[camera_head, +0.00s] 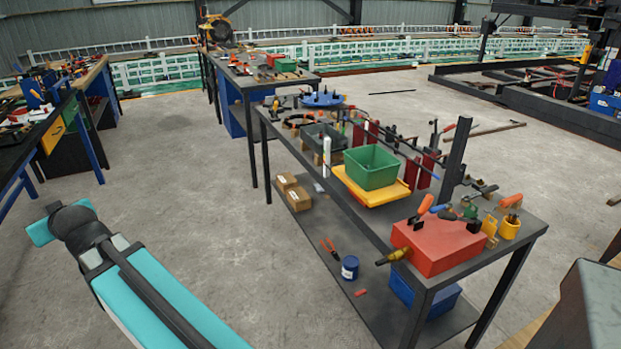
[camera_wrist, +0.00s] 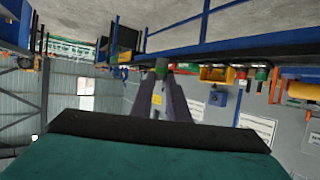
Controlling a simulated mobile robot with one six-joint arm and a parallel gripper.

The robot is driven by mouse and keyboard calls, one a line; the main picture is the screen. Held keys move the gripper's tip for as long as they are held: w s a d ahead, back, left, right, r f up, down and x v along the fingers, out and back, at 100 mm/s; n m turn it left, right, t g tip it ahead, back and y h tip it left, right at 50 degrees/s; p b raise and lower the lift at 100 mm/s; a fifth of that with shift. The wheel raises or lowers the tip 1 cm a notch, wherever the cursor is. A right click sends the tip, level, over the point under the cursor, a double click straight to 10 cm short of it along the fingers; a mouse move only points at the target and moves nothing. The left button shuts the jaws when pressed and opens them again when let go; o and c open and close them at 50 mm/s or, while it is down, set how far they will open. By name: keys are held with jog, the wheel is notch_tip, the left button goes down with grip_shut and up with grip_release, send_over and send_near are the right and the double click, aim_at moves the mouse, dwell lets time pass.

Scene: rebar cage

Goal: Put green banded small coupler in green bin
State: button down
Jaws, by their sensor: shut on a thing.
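In the wrist view, my gripper (camera_wrist: 161,80) is shut on a small dark cylinder with a green end, the green banded small coupler (camera_wrist: 161,65). The coupler shows just at the fingertips; the fingers hide part of it. In the head view, the green bin (camera_head: 372,167) is an open box standing on a yellow tray on the long workbench, and it looks empty. My gripper and the coupler cannot be made out in the head view, where my teal arm fills the lower left.
A red box (camera_head: 438,245) with tools on it stands at the near end of the workbench (camera_head: 390,262). A dark grey bin (camera_head: 322,141) stands behind the green bin. Upright red plates and rods stand right of it. Open concrete floor (camera_head: 200,190) lies left of the bench.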

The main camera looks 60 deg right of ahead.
dwell(0.3)
jog(key=s+d+m+g+h+p, duration=0.1)
jog(key=s+d+m+h, duration=0.15)
jog(key=d, duration=0.85)
jog(key=s+d+m+g+h+p, duration=0.1)
jog(key=d+m+h+p, duration=0.15)
jog(key=d, duration=0.95)
jog(key=s+d+m+g+h, duration=0.1)
jog(key=s+d+m+h, duration=0.15)
jog(key=d, duration=0.85)
jog(key=s+d+m+g+h+p, duration=0.1)
jog(key=s+d+m+g+h, duration=0.15)
jog(key=s+d, duration=0.65)
jog(key=s+d+m+g+h+p, duration=0.2)
jog(key=s+d+m+g, duration=0.15)
jog(key=d, duration=0.85)
jog(key=s+d+r+m+g+p, duration=0.1)
jog(key=s+d+m+g, duration=0.2)
jog(key=s+d, duration=0.4)
jog(key=s+d+r+m+g+p, duration=0.1)
jog(key=s+d+m+g, duration=0.2)
jog(key=s+d, duration=0.5)
jog(key=s+d+r+m+g+p, duration=0.1)
jog(key=s+d, duration=0.6)
jog(key=s, duration=1.2)
jog(key=r+m+g, duration=0.1)
jog(key=m+g, duration=0.1)
jog(key=g, duration=0.1)
jog(key=shift+s+d, duration=0.35)
jog(key=shift+p, duration=0.3)
